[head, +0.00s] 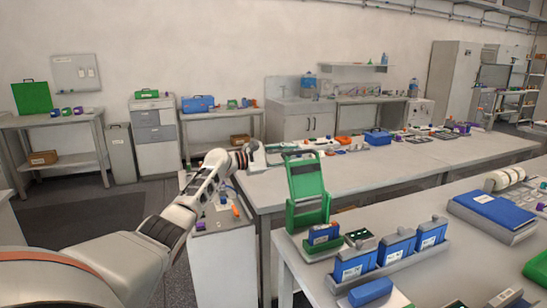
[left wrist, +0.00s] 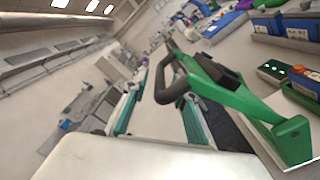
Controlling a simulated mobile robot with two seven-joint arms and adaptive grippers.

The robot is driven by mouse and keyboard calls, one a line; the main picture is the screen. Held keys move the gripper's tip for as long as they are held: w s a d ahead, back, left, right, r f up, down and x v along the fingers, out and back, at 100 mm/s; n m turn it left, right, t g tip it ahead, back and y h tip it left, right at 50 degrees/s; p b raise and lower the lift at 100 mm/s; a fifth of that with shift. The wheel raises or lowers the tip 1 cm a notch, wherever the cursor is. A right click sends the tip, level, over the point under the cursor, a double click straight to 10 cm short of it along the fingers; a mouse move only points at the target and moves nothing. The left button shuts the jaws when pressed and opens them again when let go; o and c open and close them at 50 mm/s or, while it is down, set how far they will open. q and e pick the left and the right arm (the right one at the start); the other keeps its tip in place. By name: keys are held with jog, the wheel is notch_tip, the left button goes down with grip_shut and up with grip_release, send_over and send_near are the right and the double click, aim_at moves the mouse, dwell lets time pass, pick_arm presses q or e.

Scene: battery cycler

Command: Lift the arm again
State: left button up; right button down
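The left gripper (head: 285,150) reaches in from the left, level with the top of an upright green lid or frame (head: 308,187). A blue battery module (head: 323,234) sits at the lid's foot. My right gripper is not in view.
Several blue modules (head: 398,246) stand in a row on the near bench (head: 455,265). A blue case (head: 492,210) lies to the right. A long bench (head: 380,172) behind holds small parts. The floor at left is open.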

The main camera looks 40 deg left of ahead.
pick_arm(q)
jog(key=v, duration=0.9)
jog(key=shift+s+a, duration=0.25)
jog(key=shift+s, duration=0.05)
